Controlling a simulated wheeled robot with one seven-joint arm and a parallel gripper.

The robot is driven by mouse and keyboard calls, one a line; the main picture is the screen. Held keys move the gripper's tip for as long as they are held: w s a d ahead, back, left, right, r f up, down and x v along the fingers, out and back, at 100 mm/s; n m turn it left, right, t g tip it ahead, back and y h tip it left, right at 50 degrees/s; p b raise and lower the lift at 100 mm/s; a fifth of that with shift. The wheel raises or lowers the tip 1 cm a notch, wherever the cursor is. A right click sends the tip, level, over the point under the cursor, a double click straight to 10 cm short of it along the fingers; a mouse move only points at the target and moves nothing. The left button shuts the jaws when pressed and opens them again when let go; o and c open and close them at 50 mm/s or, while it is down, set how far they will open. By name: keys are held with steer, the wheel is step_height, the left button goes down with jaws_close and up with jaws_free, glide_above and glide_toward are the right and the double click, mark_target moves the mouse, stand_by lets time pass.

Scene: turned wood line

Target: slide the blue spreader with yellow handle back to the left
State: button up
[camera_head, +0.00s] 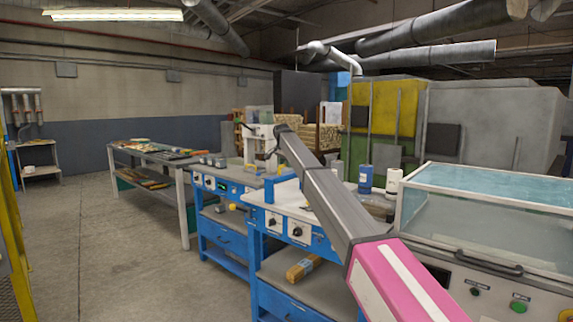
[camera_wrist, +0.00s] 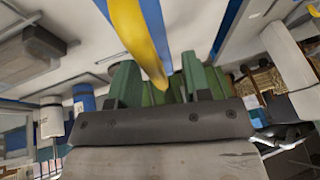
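In the wrist view, the spreader's yellow handle (camera_wrist: 140,38) comes down from the top edge and ends between the green fingers of my gripper (camera_wrist: 160,75). A blue bar (camera_wrist: 155,22) shows right beside the handle. The fingers stand apart on either side of the handle, with a gap visible on its right; contact on the left is unclear. In the head view my arm reaches over the blue benches, and I cannot make out the fingers or the spreader there.
A blue can (camera_head: 365,179) and a white roll (camera_head: 394,181) stand on the bench to the right of my arm. A glass-topped machine (camera_head: 490,220) is at the right. A long table (camera_head: 150,152) stands farther left. The floor (camera_head: 110,250) at left is clear.

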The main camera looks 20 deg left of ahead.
steer(key=shift+d, duration=0.1)
steer(key=v, duration=1)
steer(key=shift+s+r, duration=0.25)
steer(key=shift+r, duration=0.05)
